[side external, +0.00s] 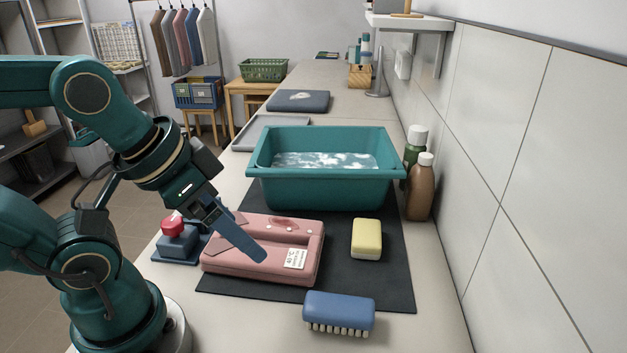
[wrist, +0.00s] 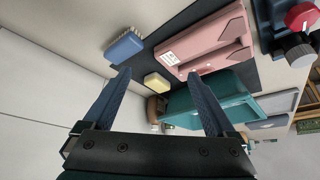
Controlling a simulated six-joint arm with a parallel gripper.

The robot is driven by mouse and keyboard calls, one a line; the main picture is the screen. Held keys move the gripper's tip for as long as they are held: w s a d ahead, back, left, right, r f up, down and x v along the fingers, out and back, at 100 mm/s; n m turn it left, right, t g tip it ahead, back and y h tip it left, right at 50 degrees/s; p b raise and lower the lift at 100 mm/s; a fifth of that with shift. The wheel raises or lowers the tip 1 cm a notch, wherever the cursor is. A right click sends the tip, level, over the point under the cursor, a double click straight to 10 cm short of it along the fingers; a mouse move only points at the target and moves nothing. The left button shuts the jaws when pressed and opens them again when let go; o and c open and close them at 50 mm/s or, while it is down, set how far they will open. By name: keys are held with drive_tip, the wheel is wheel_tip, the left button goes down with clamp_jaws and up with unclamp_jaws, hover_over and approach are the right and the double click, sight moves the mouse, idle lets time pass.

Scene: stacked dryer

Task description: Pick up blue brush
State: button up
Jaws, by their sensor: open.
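The blue brush (side external: 339,311) lies bristles down at the near end of the counter, at the front edge of the dark mat. Its pale bristles show along its near side. In the wrist view the blue brush (wrist: 124,47) is at the upper left, beyond the left finger's tip. My gripper (side external: 252,250) is above the folded pink garment, to the left of the brush and apart from it. In the wrist view my gripper (wrist: 160,78) has its two fingers spread with nothing held between them.
The folded pink garment (side external: 222,264) and a yellow bar (side external: 367,240) lie on the dark mat (side external: 388,290). A teal basin (side external: 325,188) of sudsy water stands behind them. Two bottles (side external: 420,190) stand by the right wall. A red-knobbed box (side external: 177,240) is at left.

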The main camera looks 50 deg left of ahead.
drive_tip(key=m+g, duration=0.4)
drive_tip(key=m, duration=0.5)
hover_over(339, 305)
drive_tip(key=w+a, duration=0.1)
drive_tip(key=f, duration=0.5)
drive_tip(key=shift+a+f, duration=0.2)
drive_tip(key=shift+f, duration=0.2)
drive_tip(key=shift+m+g, duration=0.3)
drive_tip(key=shift+g, duration=0.5)
drive_tip(key=f, duration=0.2)
drive_tip(key=d+f, duration=0.1)
drive_tip(key=f, duration=0.2)
drive_tip(key=s+f, duration=0.1)
drive_tip(key=f, duration=0.1)
drive_tip(key=shift+d+f, duration=0.2)
drive_tip(key=shift+f, duration=0.8)
clamp_jaws()
